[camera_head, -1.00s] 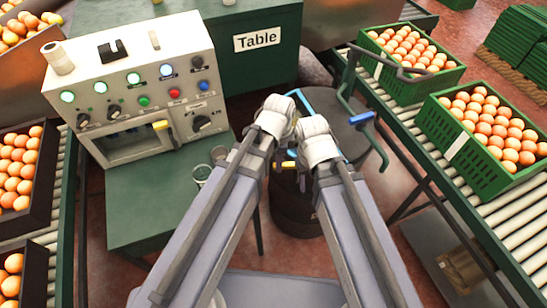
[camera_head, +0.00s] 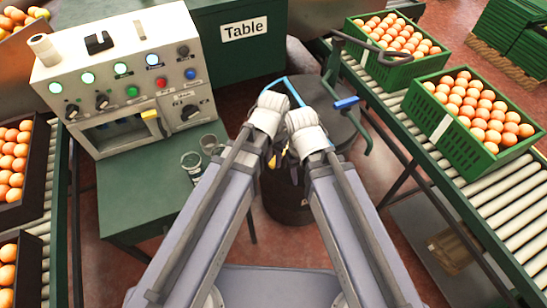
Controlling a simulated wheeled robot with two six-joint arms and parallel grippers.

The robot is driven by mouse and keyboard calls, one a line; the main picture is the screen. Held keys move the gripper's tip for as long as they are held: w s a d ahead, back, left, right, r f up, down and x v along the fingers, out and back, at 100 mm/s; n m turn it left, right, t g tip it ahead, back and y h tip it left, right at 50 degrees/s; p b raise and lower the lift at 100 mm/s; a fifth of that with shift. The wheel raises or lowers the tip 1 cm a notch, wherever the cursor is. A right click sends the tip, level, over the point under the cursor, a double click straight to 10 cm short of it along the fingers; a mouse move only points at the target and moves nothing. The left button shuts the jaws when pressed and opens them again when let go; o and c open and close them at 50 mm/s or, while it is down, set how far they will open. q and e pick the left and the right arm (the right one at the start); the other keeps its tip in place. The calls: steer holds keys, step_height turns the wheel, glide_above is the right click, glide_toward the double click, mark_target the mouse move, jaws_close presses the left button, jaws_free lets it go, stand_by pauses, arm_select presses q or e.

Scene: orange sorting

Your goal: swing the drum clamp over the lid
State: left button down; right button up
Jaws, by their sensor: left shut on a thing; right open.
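The dark drum (camera_head: 286,208) stands on the floor in the middle of the head view, largely behind my arms. Its grey round lid (camera_head: 338,128) shows to the right of my wrists. A light blue bar (camera_head: 286,83), which looks like the drum clamp, arches at the lid's left side behind my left wrist. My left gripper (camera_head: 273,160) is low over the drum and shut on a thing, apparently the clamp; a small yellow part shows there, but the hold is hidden. My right gripper (camera_head: 294,172) is open, close beside it on the right; its fingertips are mostly hidden.
A green crank with a blue grip (camera_head: 346,103) reaches beside the lid. A roller conveyor (camera_head: 480,185) with orange crates (camera_head: 478,112) runs along the right. A control box (camera_head: 125,80) and glass jars (camera_head: 191,162) stand on the green table at left.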

arm_select(q)
steer(key=shift+s+d+n, duration=0.2)
steer(key=shift+d+n, duration=0.2)
steer(key=shift+n, duration=0.5)
arm_select(e)
steer(key=shift+s+d, duration=0.2)
steer(key=shift+d, duration=0.2)
arm_select(q)
steer(key=c, duration=0.7)
jaws_free()
arm_select(e)
steer(key=shift+r, duration=0.1)
arm_select(q)
step_height(320, 180, up, 8)
steer(key=p, duration=0.8)
arm_select(e)
step_height(320, 180, up, 8)
arm_select(q)
steer(key=shift+f, duration=0.1)
arm_select(e)
steer(key=shift+f, duration=0.2)
steer(key=shift+r, duration=0.1)
